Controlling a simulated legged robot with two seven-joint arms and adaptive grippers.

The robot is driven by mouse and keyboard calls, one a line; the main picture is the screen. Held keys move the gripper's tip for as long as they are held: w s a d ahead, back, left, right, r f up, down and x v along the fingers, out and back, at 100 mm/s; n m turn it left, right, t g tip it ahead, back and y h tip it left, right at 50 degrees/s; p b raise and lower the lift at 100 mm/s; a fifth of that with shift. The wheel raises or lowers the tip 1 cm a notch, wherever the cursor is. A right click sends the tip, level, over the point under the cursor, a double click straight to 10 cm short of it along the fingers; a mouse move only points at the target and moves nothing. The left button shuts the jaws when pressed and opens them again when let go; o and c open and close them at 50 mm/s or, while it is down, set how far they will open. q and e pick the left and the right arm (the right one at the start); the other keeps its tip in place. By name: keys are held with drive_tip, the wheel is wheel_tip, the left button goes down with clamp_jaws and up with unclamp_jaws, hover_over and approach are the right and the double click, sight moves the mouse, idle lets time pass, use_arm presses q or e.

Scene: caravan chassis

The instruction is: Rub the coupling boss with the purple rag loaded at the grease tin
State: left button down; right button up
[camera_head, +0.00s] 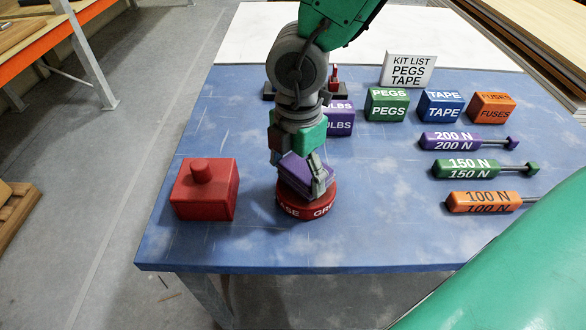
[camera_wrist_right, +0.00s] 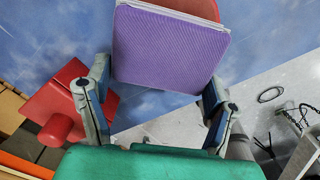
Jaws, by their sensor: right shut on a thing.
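The purple rag (camera_head: 303,168) is a folded pad held in my right gripper (camera_head: 307,183), whose fingers are closed on its sides. The rag fills the upper middle of the right wrist view (camera_wrist_right: 170,48), between the two fingers (camera_wrist_right: 157,100). The red round grease tin (camera_head: 306,211) is directly below the rag, its top mostly hidden; I cannot tell whether they touch. A red block with a short round stub on top, apparently the coupling boss (camera_head: 204,190), stands left of the tin. It also shows in the right wrist view (camera_wrist_right: 62,125). My left gripper is not in view.
Behind are a kit list sign (camera_head: 407,70), a green PEGS box (camera_head: 387,104), a blue TAPE box (camera_head: 441,105) and an orange FUSES box (camera_head: 492,107). Labelled handles (camera_head: 465,168) lie at right. The blue tabletop (camera_head: 375,225) is clear right of the tin.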

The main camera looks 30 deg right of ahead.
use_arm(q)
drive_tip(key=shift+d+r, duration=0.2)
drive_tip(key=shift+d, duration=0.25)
use_arm(e)
drive_tip(key=shift+d, duration=0.5)
drive_tip(key=shift+c, duration=0.2)
drive_tip(key=shift+a, duration=0.15)
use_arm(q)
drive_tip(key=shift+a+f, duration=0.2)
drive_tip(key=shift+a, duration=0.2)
use_arm(e)
drive_tip(key=shift+a+f, duration=0.1)
drive_tip(key=shift+a, duration=0.3)
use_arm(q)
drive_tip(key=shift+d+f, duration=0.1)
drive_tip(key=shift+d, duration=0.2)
use_arm(e)
drive_tip(key=shift+d+f, duration=0.3)
drive_tip(key=shift+d, duration=0.1)
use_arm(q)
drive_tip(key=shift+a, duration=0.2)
use_arm(e)
drive_tip(key=shift+a, duration=0.25)
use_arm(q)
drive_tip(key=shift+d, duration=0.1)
use_arm(e)
drive_tip(key=shift+d, duration=0.1)
